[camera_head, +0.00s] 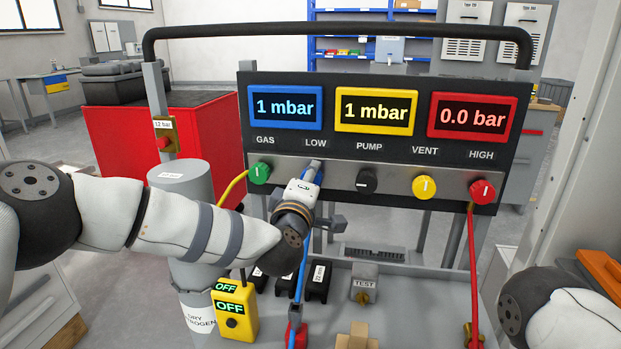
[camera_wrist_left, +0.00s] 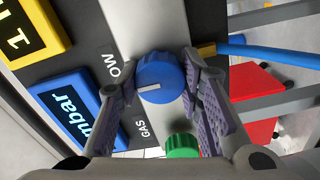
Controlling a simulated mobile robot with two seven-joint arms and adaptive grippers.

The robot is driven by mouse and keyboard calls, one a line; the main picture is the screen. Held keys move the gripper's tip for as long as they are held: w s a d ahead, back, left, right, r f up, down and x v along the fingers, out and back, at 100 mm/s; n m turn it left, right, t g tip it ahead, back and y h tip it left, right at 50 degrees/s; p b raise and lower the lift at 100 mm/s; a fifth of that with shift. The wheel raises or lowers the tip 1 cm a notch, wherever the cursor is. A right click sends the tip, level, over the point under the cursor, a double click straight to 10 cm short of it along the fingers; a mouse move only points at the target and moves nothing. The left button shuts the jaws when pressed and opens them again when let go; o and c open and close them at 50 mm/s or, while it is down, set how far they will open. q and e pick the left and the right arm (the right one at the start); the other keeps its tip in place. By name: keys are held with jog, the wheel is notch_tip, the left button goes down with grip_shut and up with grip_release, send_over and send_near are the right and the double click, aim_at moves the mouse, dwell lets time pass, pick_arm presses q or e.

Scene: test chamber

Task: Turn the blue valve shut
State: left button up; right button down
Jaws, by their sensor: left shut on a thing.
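The blue valve (camera_wrist_left: 161,78) is a round knob on the grey strip of the panel, beside the LOW label. In the left wrist view its white mark points left, toward the displays. My left gripper (camera_wrist_left: 163,88) has one finger on each side of the knob and is shut on it. In the head view my left gripper (camera_head: 312,171) is at the panel below LOW and hides most of the knob. My right gripper is out of view.
The green valve (camera_head: 259,173) is close on the left; the black PUMP knob (camera_head: 366,180), yellow valve (camera_head: 424,187) and red valve (camera_head: 482,191) are to the right. Displays read 1 mbar, 1 mbar and 0.0 bar. A yellow box (camera_head: 235,308) reading OFF stands below.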

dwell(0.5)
pick_arm(q)
jog(key=o, duration=1.2)
jog(key=s, duration=0.4)
jog(key=s+a, duration=0.1)
jog(key=s, duration=0.3)
jog(key=s+a, duration=0.1)
jog(key=s, duration=0.2)
jog(key=shift+s+a, duration=0.2)
jog(key=shift+s, duration=0.2)
